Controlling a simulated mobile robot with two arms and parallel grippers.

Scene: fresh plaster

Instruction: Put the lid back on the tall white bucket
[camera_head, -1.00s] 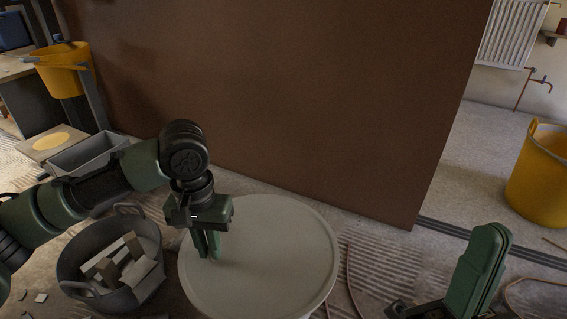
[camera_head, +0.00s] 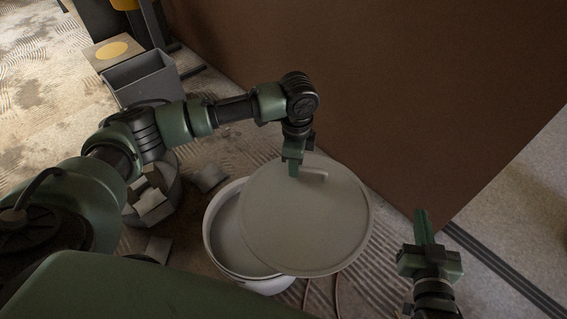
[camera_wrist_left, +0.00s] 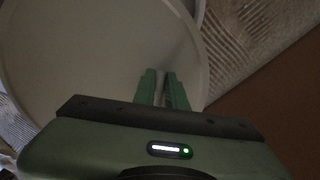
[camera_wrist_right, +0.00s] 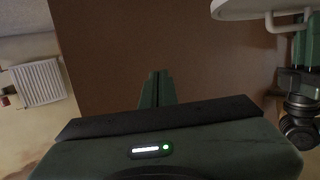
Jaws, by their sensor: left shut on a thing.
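The lid (camera_head: 322,230) is a pale grey disc with a bar handle (camera_head: 316,175) near its far edge. My left gripper (camera_head: 294,170) is shut on the lid at that handle. The lid also shows in the left wrist view (camera_wrist_left: 85,60) and edge-on in the right wrist view (camera_wrist_right: 245,9). The white bucket (camera_head: 213,222) shows its open mouth left of the lid. The lid overlaps the bucket's right part in the head view and sits off-centre; the gap between them is unclear. My right gripper (camera_head: 424,228) is shut and empty, right of the lid.
A grey tub of rubble (camera_head: 150,200) stands left of the bucket, partly behind my left arm. A grey box (camera_head: 145,78) lies at the far left. A brown wall panel (camera_head: 400,90) rises close behind the lid. Cables lie on the ridged floor below the lid.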

